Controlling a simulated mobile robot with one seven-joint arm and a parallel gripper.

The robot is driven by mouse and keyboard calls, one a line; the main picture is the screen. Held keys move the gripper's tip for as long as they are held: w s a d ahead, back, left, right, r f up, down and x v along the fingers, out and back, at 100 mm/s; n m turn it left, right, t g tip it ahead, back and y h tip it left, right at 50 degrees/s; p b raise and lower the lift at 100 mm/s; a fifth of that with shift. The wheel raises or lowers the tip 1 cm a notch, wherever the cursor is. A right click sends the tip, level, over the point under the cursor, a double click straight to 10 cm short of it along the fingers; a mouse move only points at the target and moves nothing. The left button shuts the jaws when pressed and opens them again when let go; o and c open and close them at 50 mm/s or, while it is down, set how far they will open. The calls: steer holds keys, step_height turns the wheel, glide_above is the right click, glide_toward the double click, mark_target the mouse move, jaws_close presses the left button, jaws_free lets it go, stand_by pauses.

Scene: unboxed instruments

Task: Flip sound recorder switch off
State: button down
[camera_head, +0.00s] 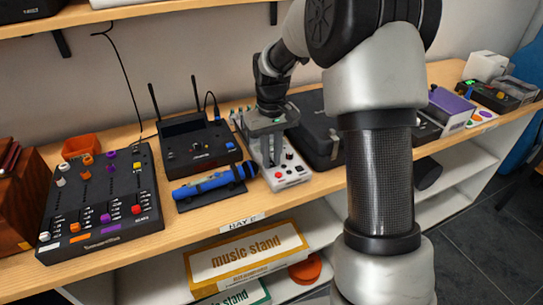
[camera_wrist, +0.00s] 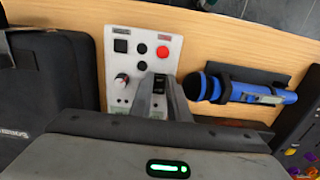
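A white control box (camera_head: 288,176), which may be the sound recorder, lies on the wooden shelf; I see no readable name on it. In the wrist view its white face (camera_wrist: 127,66) bears a red button, black buttons, a knob (camera_wrist: 122,80) at left and a dark switch (camera_wrist: 159,84) at lower middle. My gripper (camera_head: 272,162) points down over this box. In the wrist view the fingers (camera_wrist: 159,78) stand a little apart, with the dark switch between their tips. Whether they touch it, and which way it is set, I cannot tell.
A blue microphone (camera_head: 208,184) on a dark stand lies close to the left. A black unit with antennas (camera_head: 197,147) and a mixer (camera_head: 100,200) stand further left. A black case (camera_head: 316,128) is close on the right. A strip of shelf in front is bare.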

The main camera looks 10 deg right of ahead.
steer(key=p, duration=0.1)
steer(key=r+g+p, duration=0.1)
steer(key=p, duration=0.1)
steer(key=shift+w+a+p, duration=0.1)
steer(key=shift+w+p, duration=0.1)
steer(key=shift+p, duration=0.1)
steer(key=shift+w+f+g+p, duration=0.1)
steer(key=shift+w+g+p, duration=0.15)
steer(key=shift+g+p, duration=0.65)
steer(key=shift+f+h+p, duration=0.15)
steer(key=shift+h+p, duration=0.15)
steer(key=shift+p, duration=0.45)
steer(key=shift+f, duration=0.1)
steer(key=c, duration=1.7)
jaws_free()
